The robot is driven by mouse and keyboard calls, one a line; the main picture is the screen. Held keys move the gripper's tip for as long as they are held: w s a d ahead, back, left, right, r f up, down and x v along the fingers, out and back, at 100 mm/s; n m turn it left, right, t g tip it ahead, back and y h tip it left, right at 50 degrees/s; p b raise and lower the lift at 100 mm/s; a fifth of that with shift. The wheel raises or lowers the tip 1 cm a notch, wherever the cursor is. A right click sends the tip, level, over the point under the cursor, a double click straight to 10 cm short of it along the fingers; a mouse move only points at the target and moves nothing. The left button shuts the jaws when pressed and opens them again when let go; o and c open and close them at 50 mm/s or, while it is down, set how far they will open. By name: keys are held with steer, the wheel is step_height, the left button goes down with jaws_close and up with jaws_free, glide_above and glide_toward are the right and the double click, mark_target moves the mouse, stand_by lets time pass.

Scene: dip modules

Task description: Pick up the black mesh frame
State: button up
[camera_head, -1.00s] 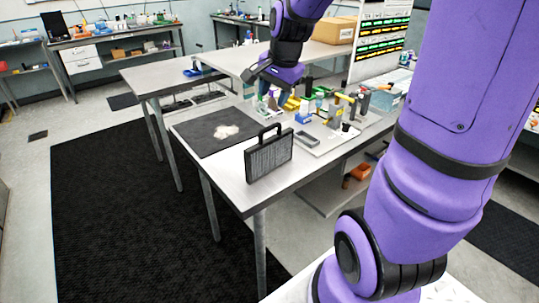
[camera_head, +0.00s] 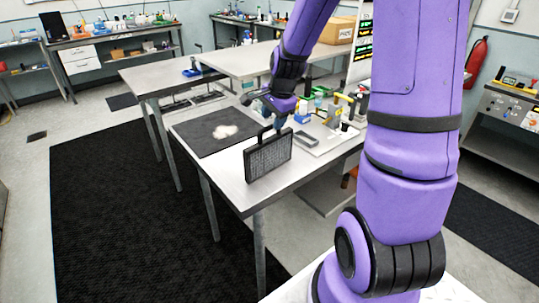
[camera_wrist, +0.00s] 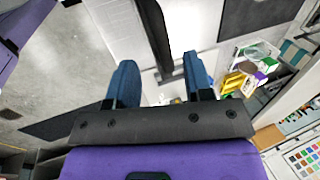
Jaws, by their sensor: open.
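The black mesh frame (camera_head: 268,158) stands upright on the near part of the metal table (camera_head: 224,180), its loop handle on top. My gripper (camera_head: 279,121) is just above the frame's top right part in the head view, its fingers partly hidden against the handle. In the wrist view a dark bar (camera_wrist: 155,38), likely the frame's top or handle, runs down between the blue fingers of my gripper (camera_wrist: 160,62). The fingers are apart on either side of it. I cannot tell whether either finger touches it.
A grey tray (camera_head: 318,147) and several small bottles and tools crowd the table's right side. The table's near left corner is clear.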

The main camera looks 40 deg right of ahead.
mark_target(270, 126)
steer(key=shift+w+x, duration=0.2)
steer(key=shift+x, duration=2.15)
steer(key=shift+r, duration=0.1)
jaws_close()
